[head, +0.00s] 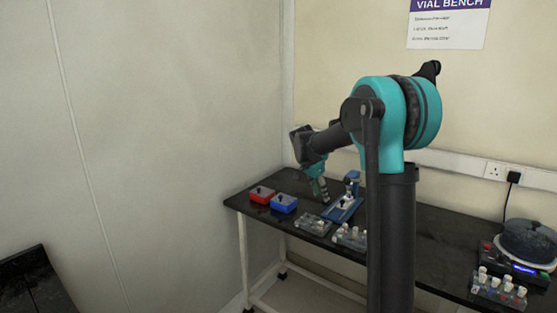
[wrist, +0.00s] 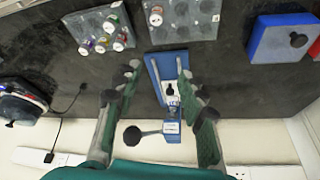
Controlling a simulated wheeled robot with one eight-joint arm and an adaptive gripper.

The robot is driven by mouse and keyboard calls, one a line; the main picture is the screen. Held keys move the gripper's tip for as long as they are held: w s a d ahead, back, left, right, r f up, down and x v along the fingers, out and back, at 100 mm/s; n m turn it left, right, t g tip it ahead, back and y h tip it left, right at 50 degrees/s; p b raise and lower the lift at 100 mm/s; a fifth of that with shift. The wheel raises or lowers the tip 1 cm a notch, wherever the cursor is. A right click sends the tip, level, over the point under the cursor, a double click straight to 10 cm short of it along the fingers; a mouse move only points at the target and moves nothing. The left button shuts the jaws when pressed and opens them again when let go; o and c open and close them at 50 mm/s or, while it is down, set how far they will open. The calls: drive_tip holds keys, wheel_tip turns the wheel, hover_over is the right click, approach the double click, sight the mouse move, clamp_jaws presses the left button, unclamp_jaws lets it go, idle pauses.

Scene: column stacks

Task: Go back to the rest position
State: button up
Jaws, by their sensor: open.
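My gripper (head: 322,192) hangs low over the left part of the black bench (head: 433,225), at the end of my arm. It is open. In the wrist view, its two green fingers (wrist: 158,80) stand wide apart with nothing clamped between them. Beyond and between them is a blue press-like device (wrist: 154,72) with a black-knobbed lever. A small vial with a dark cap (wrist: 170,90) seems to stand on it. In the head view the blue device (head: 343,210) is just right of the gripper; I cannot tell the exact gap.
A red box (head: 262,195) and a blue box (head: 284,204) sit left of the gripper. Vial racks (head: 313,225) (head: 350,237) line the front edge. A round machine (head: 527,243) and another rack (head: 497,292) are at right. Walls stand behind and left.

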drive_tip(key=s+d+f+n+y, duration=0.1)
drive_tip(key=s+f+n, duration=0.3)
drive_tip(key=s, duration=0.7)
drive_tip(key=s+d+f+n+t+y, duration=0.1)
drive_tip(key=s+f+n, duration=0.2)
drive_tip(key=s, duration=0.9)
drive_tip(key=s+d+f+n+y, duration=0.1)
drive_tip(key=s+f+n, duration=0.3)
drive_tip(key=s+f, duration=0.3)
drive_tip(key=s, duration=0.5)
drive_tip(key=shift+d+f+n+t+y, duration=0.2)
drive_tip(key=shift+n+t+y, duration=0.1)
drive_tip(key=shift+t+y, duration=0.1)
drive_tip(key=shift+c, duration=0.5)
